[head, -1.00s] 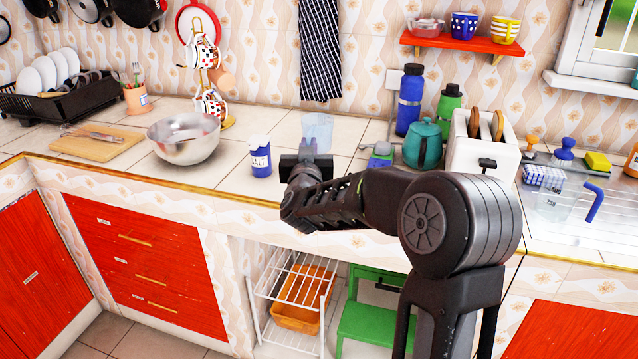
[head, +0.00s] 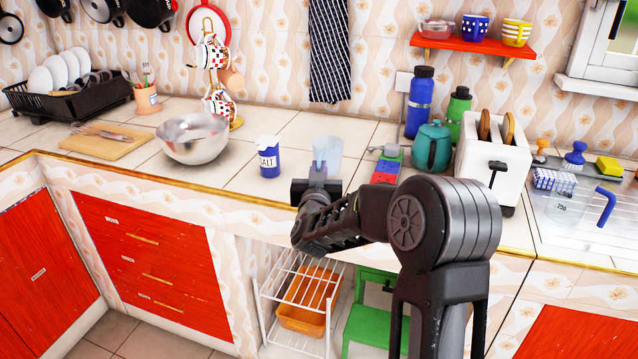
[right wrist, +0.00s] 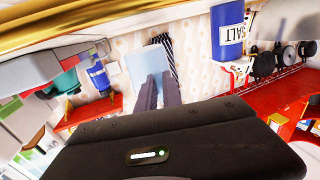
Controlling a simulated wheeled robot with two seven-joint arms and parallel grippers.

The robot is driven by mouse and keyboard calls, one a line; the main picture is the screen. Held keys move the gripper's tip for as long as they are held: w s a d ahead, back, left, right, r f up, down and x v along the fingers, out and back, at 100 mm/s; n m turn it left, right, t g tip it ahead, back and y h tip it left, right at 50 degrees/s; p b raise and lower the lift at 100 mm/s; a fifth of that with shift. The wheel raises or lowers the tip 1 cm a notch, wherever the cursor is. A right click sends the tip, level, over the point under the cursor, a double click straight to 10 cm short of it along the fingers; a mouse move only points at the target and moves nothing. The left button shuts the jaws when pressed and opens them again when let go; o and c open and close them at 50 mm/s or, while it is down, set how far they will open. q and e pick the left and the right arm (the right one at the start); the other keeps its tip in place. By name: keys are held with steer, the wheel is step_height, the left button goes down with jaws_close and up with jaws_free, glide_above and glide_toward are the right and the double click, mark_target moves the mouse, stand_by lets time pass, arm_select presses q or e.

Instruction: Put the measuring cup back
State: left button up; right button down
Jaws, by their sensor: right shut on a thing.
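The measuring cup (head: 328,155), a pale, see-through blue vessel, stands out beyond my right gripper (head: 317,178) near the front of the counter, to the right of the salt jar. My right gripper is shut on it. In the right wrist view the measuring cup (right wrist: 148,66) shows at the tips of the two fingers (right wrist: 159,90). Its lower part is partly hidden by the gripper in the head view, and I cannot read any marks on it. My left gripper is not in view.
The salt jar (head: 269,157) and a steel bowl (head: 192,140) stand to the left. A teal teapot (head: 432,147), a red and blue item (head: 386,168) and a white toaster (head: 493,160) are to the right. A clear container marked 250 (head: 562,207) is by the sink.

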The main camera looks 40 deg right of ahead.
steer(key=shift+f, duration=1.85)
steer(key=shift+f+b, duration=0.2)
steer(key=shift+b, duration=0.2)
steer(key=c, duration=1.5)
jaws_free()
steer(key=shift+r, duration=0.1)
steer(key=shift+r, duration=0.1)
steer(key=v, duration=1.2)
